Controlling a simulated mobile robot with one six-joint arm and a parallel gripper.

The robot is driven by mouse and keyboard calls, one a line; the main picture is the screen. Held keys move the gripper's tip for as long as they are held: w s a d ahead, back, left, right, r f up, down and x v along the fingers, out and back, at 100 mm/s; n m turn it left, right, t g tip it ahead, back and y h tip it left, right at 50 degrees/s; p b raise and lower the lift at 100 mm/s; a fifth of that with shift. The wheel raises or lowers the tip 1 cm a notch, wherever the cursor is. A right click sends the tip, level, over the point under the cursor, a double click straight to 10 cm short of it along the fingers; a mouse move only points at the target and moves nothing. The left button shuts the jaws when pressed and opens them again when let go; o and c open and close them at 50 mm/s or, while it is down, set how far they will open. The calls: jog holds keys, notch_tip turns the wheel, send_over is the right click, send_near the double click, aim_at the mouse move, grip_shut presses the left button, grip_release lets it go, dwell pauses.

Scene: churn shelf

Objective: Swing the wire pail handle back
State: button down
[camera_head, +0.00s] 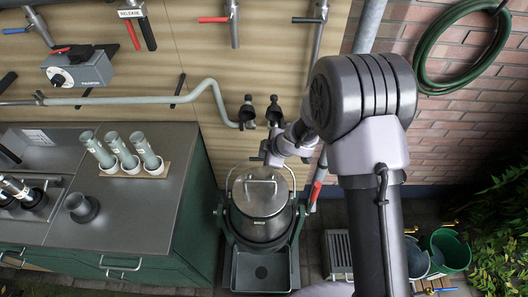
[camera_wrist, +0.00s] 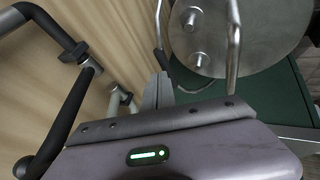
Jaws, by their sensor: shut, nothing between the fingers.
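The metal pail (camera_head: 262,225) stands in a green cradle, with a round lid (camera_head: 258,198) on top. The lid also fills the upper right of the wrist view (camera_wrist: 262,35). The thin wire handle (camera_head: 232,177) arches up around the far side of the lid. My gripper (camera_head: 268,154) is at the far side of the pail, close to the top of the arch. Its fingers (camera_wrist: 158,90) are shut and empty beside the wire; I cannot tell whether they touch.
A grey pipe (camera_head: 150,98) with black clamps (camera_head: 248,112) runs along the back panel close to my gripper. A green cabinet (camera_head: 190,215) with grey cups (camera_head: 130,155) stands left. A green bucket (camera_head: 450,250) and crate (camera_head: 338,255) are at right.

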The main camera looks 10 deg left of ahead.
jog(key=w+a+f+p, duration=0.1)
jog(key=w+f+p, duration=0.3)
jog(key=w+f, duration=0.1)
jog(key=shift+w+a+p, duration=0.15)
jog(key=shift+w+p, duration=0.15)
jog(key=shift+p, duration=0.05)
dwell(0.5)
jog(key=p+v, duration=0.3)
jog(key=v, duration=1.4)
jog(key=shift+s+r+p, duration=0.15)
jog(key=shift+r+p, duration=0.05)
jog(key=shift+p, duration=0.15)
jog(key=shift+f, duration=0.1)
